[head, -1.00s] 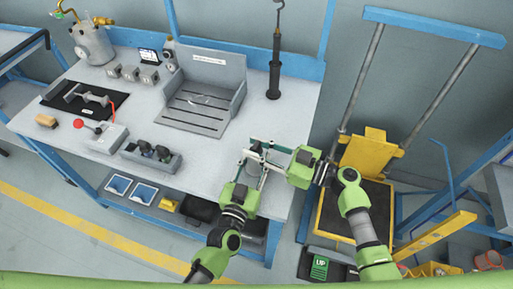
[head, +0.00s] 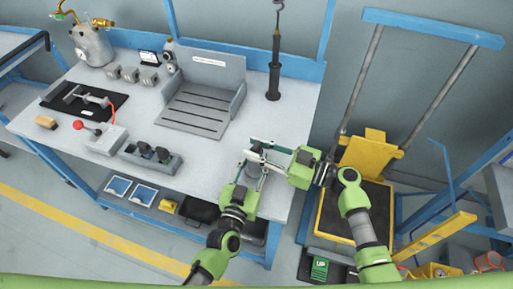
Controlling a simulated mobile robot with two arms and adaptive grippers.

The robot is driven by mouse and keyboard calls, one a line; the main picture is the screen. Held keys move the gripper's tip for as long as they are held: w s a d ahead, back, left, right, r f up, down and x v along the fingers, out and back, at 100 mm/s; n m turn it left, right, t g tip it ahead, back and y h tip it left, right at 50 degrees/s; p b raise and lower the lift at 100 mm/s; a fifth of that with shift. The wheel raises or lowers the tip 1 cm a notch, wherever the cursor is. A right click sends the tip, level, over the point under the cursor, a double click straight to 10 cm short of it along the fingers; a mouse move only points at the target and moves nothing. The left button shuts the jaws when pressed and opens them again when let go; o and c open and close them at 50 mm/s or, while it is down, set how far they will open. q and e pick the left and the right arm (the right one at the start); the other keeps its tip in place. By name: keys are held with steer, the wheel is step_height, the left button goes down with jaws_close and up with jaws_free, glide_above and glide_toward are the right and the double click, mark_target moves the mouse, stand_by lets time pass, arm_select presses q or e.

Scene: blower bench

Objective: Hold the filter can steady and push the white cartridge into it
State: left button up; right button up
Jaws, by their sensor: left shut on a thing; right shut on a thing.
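The filter can (head: 254,170) is a small grey cylinder standing on the bench near its front right corner, partly hidden by my fingers. My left gripper (head: 253,165) reaches it from the front and is shut on it, with a finger on each side. My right gripper (head: 251,150) comes in from the right with its long fingers just above the can. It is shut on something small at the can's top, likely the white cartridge.
A grey slotted tray (head: 238,103) with a raised back stands behind the grippers. A black upright tool (head: 274,75) stands at the bench's back right. A grey holder (head: 150,158) lies to the left. The bench between it and my grippers is clear.

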steer(key=shift+f, duration=0.25)
stand_by(0.3)
steer(key=shift+s+f, duration=0.15)
steer(key=shift+f, duration=0.05)
stand_by(0.8)
steer(key=shift+a+r, duration=0.15)
steer(key=shift+r, duration=0.25)
steer(key=shift+c, duration=0.2)
steer(key=shift+o, duration=0.2)
stand_by(0.4)
steer(key=shift+f, duration=0.4)
stand_by(1.2)
steer(key=shift+r, duration=0.4)
steer(key=shift+c, duration=0.2)
steer(key=o, duration=1.2)
steer(key=shift+d, duration=0.2)
